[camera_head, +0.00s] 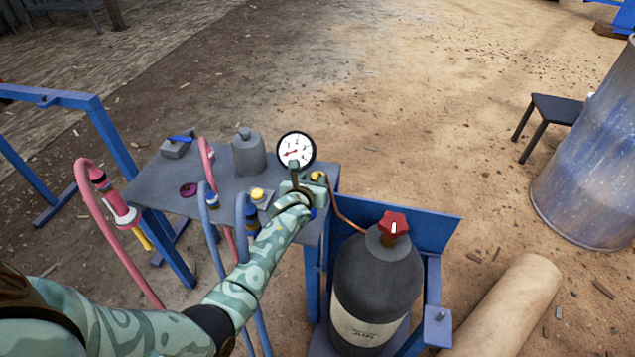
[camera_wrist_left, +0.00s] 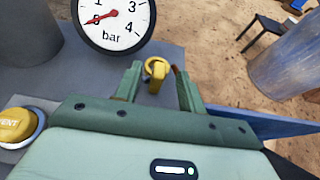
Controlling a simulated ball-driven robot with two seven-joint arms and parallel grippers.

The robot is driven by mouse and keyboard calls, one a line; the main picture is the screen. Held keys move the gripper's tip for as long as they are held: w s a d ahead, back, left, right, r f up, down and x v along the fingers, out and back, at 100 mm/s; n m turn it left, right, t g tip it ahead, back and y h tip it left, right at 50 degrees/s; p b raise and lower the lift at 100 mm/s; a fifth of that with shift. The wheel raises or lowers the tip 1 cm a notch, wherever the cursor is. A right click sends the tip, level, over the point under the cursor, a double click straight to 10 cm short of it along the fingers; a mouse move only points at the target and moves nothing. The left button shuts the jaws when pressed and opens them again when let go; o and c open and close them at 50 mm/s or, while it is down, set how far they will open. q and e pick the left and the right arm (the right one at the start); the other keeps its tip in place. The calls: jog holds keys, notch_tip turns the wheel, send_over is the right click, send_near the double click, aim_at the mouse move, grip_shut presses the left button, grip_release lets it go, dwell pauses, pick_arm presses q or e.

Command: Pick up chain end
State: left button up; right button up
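No chain or chain end can be made out in either view. My left gripper (camera_head: 308,183) is over the right edge of the grey table, just below the pressure gauge (camera_head: 296,149). In the left wrist view its two fingers (camera_wrist_left: 160,85) stand apart. A yellow ring-shaped fitting (camera_wrist_left: 156,68) shows between and beyond the fingertips, with gaps at its sides and no clear contact. This yellow fitting also shows in the head view (camera_head: 317,176). My right gripper is not in view.
The grey table (camera_head: 168,180) carries a grey cylinder (camera_head: 248,153), a yellow button (camera_head: 258,194) and hoses. A dark gas bottle (camera_head: 378,275) with a red knob stands in a blue frame right of it. A blue drum (camera_head: 595,160) stands far right.

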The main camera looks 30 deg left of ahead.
aim_at(313, 180)
pick_arm(q)
jog(key=w+f+b, duration=0.1)
jog(key=w+f, duration=0.1)
jog(key=shift+w+a+f+b, duration=0.25)
jog(key=shift+a+f+b, duration=0.05)
jog(key=shift+b, duration=0.1)
jog(key=shift+w+a, duration=0.1)
jog(key=shift+w, duration=0.25)
jog(key=shift+r, duration=0.25)
grip_shut()
jog(key=shift+r, duration=0.15)
